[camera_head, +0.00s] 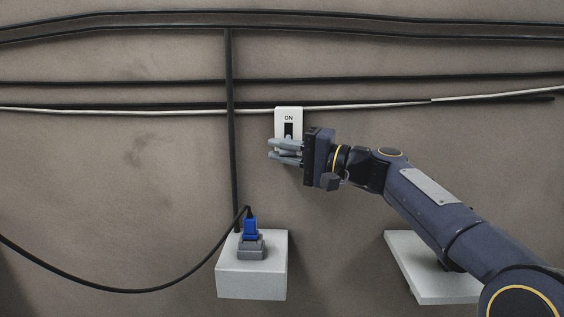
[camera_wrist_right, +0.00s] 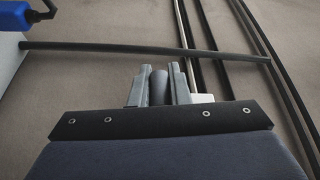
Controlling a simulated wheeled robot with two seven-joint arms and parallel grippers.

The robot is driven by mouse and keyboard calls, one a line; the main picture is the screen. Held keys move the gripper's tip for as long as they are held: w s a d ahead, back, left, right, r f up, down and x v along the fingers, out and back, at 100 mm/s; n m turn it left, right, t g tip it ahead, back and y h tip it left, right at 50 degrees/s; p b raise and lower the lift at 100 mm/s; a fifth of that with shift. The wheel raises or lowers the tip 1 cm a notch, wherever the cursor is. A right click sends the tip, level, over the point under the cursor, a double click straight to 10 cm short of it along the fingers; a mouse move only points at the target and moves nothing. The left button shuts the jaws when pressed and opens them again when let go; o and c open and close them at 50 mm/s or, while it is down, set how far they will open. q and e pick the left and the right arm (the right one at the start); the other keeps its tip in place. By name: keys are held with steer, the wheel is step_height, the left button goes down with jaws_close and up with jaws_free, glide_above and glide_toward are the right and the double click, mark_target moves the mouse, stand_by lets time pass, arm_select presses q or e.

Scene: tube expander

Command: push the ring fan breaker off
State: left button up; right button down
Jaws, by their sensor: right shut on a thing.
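The breaker (camera_head: 281,112) is a small white box on the wall, with "ON" at its top and a dark slot below. My right gripper (camera_head: 272,148) comes in from the right across its lower part and hides its bottom. In the right wrist view, a dark grey rounded piece, which looks like the breaker's lever (camera_wrist_right: 158,88), stands between the two grey fingers (camera_wrist_right: 158,80). A white edge of the breaker (camera_wrist_right: 203,98) shows right of the fingers. The right gripper is shut on the lever. My left gripper is not in view.
A blue plug (camera_head: 250,227) sits in a grey socket (camera_head: 251,247) on a pale block (camera_head: 252,278) below left. A black cable (camera_head: 120,291) hangs from it. Dark pipes run along the wall, one vertical (camera_head: 232,150) left of the breaker. A pale slab (camera_head: 412,270) is at lower right.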

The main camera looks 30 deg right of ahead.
mark_target(298, 155)
steer(key=shift+f, duration=0.15)
steer(key=c, duration=1.4)
jaws_free()
steer(key=shift+o, duration=0.2)
steer(key=v, duration=0.7)
steer(key=shift+s+d, duration=0.25)
steer(key=shift+d, duration=0.05)
